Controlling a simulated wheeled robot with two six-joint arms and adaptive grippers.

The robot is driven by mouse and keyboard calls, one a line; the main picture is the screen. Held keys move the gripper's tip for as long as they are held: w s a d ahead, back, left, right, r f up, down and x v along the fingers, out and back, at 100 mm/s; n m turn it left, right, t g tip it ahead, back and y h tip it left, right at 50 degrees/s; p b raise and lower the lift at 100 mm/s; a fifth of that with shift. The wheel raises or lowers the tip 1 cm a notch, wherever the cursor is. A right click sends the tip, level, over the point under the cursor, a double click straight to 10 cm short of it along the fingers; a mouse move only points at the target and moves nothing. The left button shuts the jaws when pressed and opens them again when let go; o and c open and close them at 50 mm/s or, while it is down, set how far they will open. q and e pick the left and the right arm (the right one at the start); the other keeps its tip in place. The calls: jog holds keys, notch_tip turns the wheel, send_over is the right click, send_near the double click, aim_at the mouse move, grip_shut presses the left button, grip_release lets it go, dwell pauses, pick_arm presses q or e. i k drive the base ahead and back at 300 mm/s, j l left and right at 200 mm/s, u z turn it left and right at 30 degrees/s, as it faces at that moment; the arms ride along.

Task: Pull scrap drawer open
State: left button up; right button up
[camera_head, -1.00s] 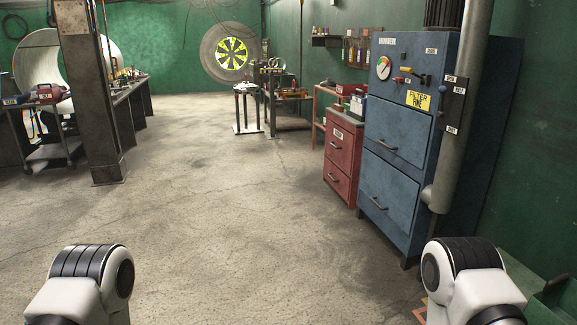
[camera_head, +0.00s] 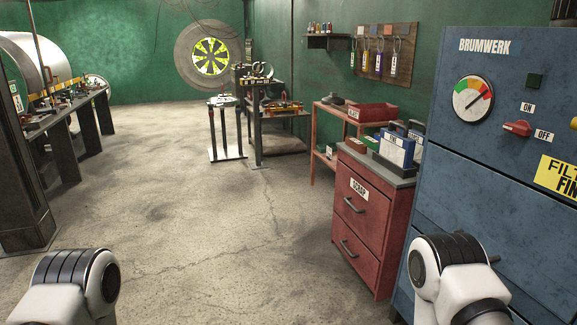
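The red scrap cabinet (camera_head: 397,208) stands right of centre, with a grey top and two drawers. Its upper drawer (camera_head: 361,204) carries a white SCRAP label (camera_head: 359,189) and a dark bar handle (camera_head: 353,206). Both this drawer and the lower drawer (camera_head: 352,250) look shut. White and black parts of my left and right arms show at the bottom corners, the right one in front of the blue machine. Neither gripper shows, and nothing of mine touches the cabinet.
The blue BRUMWERK machine (camera_head: 480,140) stands close on the right, beside the cabinet. A blue box (camera_head: 397,150) stands on the cabinet top. A red shelf table (camera_head: 330,140) is behind it. A pillar (camera_head: 22,190) stands at left. The concrete floor (camera_head: 200,240) ahead is clear.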

aim_at(367, 208)
jog(key=i+j+z, duration=0.1)
jog(key=i+z, duration=0.15)
jog(key=i, duration=0.35)
jog(key=i+j+z, duration=0.25)
jog(key=i, duration=0.4)
jog(key=i+j+z, duration=0.25)
jog(key=i, duration=0.35)
jog(key=i+j+z, duration=0.25)
jog(key=i+j, duration=0.25)
